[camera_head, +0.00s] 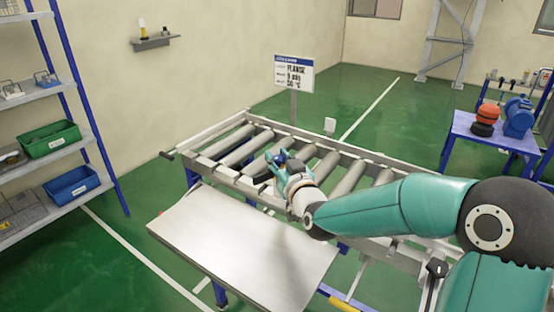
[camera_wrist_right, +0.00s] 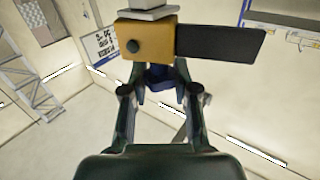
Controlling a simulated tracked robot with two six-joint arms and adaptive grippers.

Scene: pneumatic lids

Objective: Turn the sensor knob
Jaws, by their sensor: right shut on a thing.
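In the right wrist view a yellow sensor block (camera_wrist_right: 148,40) with a dark flat plate (camera_wrist_right: 220,43) on its right side fills the top middle. A blue knob (camera_wrist_right: 159,79) sits just below the block. My right gripper (camera_wrist_right: 160,90) has its two fingers closed around this knob. In the head view my right gripper (camera_head: 276,160) reaches over the roller conveyor, with a small patch of blue at its fingers. The yellow block cannot be made out there. My left gripper is in neither view.
The roller conveyor (camera_head: 232,179) lies under my right arm, with a bare pale metal table (camera_head: 235,240) in front. A sign (camera_head: 293,74) stands behind it. A shelf with a green bin (camera_head: 50,139) and a blue bin (camera_head: 72,184) is at left. A blue table (camera_head: 470,128) stands at right.

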